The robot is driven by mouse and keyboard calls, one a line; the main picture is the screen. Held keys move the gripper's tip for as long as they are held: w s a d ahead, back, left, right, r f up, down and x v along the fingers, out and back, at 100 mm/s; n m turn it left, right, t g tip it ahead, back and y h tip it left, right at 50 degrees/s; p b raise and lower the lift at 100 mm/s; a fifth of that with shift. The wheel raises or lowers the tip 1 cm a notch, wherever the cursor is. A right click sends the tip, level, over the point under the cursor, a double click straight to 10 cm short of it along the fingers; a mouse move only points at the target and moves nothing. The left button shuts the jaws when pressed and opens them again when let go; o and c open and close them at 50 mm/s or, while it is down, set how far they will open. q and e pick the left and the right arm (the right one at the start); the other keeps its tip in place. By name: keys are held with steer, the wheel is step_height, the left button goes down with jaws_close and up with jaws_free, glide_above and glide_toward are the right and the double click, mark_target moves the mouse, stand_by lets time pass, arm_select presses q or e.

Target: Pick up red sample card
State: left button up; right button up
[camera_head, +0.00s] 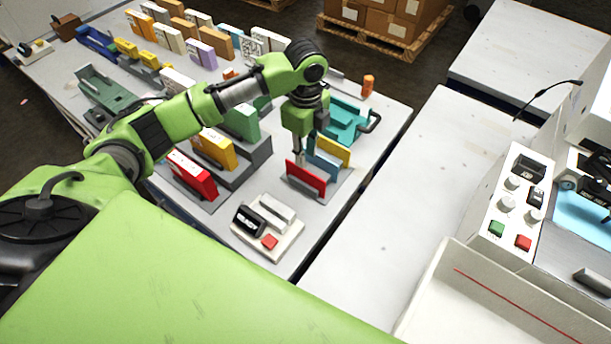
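A thin red card (306,179) stands upright at the front of a grey holder (326,192). A blue card (322,164) and a yellow card (333,150) stand behind it. My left gripper (299,157) points straight down, with its fingers at the top edge of the red card. The fingers look thin and edge-on here, so I cannot tell whether they are apart, shut, or touching the card. My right gripper is out of view.
A larger red box (193,175) stands to the left, beside yellow and green ones. A white device with a red button (269,241) sits in front. A teal tray (345,122) lies behind the cards. The white table (385,200) at right is clear.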

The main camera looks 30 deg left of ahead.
mark_target(305, 170)
arm_select(q)
step_height(305, 170, down, 3)
steer(key=shift+f+p, duration=0.15)
steer(key=shift+p, duration=0.2)
step_height(305, 170, down, 4)
steer(key=shift+s+r+p, duration=0.15)
steer(key=shift+r+p, duration=0.05)
steer(key=shift+p, duration=0.4)
steer(key=shift+f, duration=0.45)
jaws_close()
